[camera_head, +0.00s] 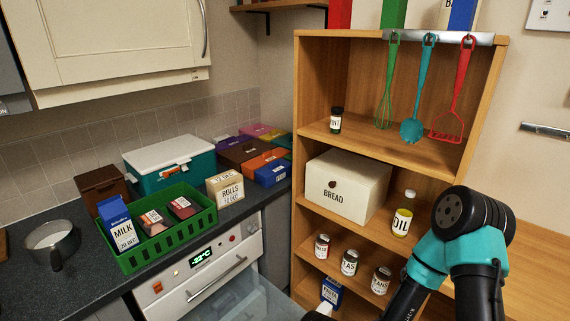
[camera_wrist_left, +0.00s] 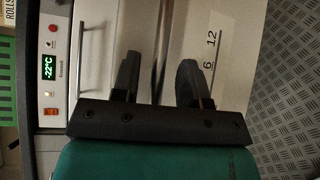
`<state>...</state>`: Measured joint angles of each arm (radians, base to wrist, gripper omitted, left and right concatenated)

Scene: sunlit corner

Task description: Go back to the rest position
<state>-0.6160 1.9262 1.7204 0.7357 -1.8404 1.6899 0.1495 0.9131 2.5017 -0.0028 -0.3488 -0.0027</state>
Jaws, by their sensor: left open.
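My left gripper (camera_wrist_left: 157,72) shows in the left wrist view. Its two dark fingers are apart, with nothing held between them. Behind them is the white front of the freezer (camera_wrist_left: 115,35), with a display reading -22°C. A long handle (camera_wrist_left: 83,60) runs on that front, to the picture-left of the fingers. I cannot tell how far the fingers are from the front. In the head view a teal and black arm of mine (camera_head: 468,240) stands at the right. Its gripper is not visible there.
A green crate (camera_head: 172,255) with milk and packs stands on the counter above the freezer (camera_head: 205,265). A wooden shelf unit (camera_head: 300,150) holds a bread box (camera_head: 345,188), an oil bottle (camera_head: 403,214) and several jars. Utensils hang from its rail. Patterned floor (camera_wrist_left: 290,100) shows in the wrist view.

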